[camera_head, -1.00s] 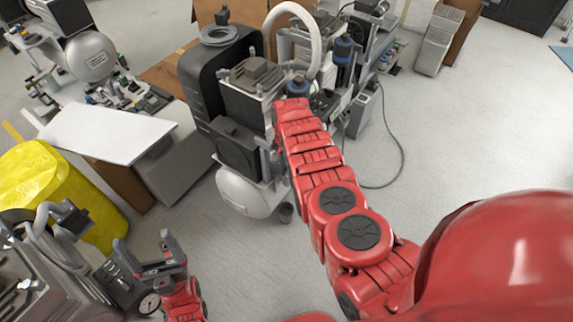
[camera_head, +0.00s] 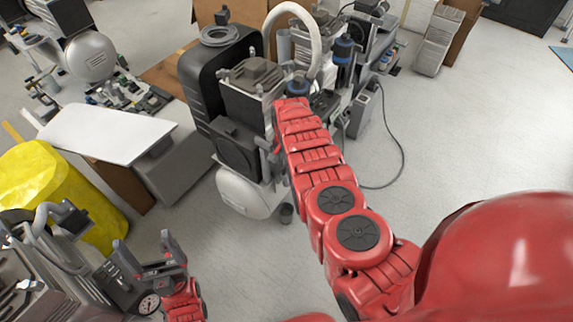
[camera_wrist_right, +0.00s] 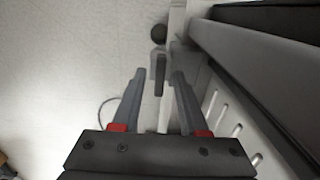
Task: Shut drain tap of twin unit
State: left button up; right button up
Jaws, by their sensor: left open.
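The twin unit, a compressor with a white tank (camera_head: 247,193) under dark machinery, stands at the centre of the head view. My right arm reaches to its right side, and the arm's end largely hides the right gripper there. In the right wrist view, my right gripper (camera_wrist_right: 159,73) has its fingers apart. A dark upright lever, apparently the drain tap (camera_wrist_right: 158,72), shows between the fingertips; contact cannot be told. My left gripper (camera_head: 146,246) is open and empty at lower left, away from the twin unit.
A small dark cup (camera_head: 286,213) stands on the floor by the tank. A yellow bin (camera_head: 55,190) and a white-topped cabinet (camera_head: 105,132) are at left. A cable (camera_head: 402,160) loops on the floor at right. Open floor lies in front of the tank.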

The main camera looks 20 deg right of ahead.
notch_tip(320, 180, up, 6)
jog(key=p, duration=0.2)
jog(key=shift+a+r+p, duration=0.1)
jog(key=shift+r+p, duration=0.1)
jog(key=shift+p, duration=0.2)
notch_tip(320, 180, up, 11)
jog(key=p, duration=0.2)
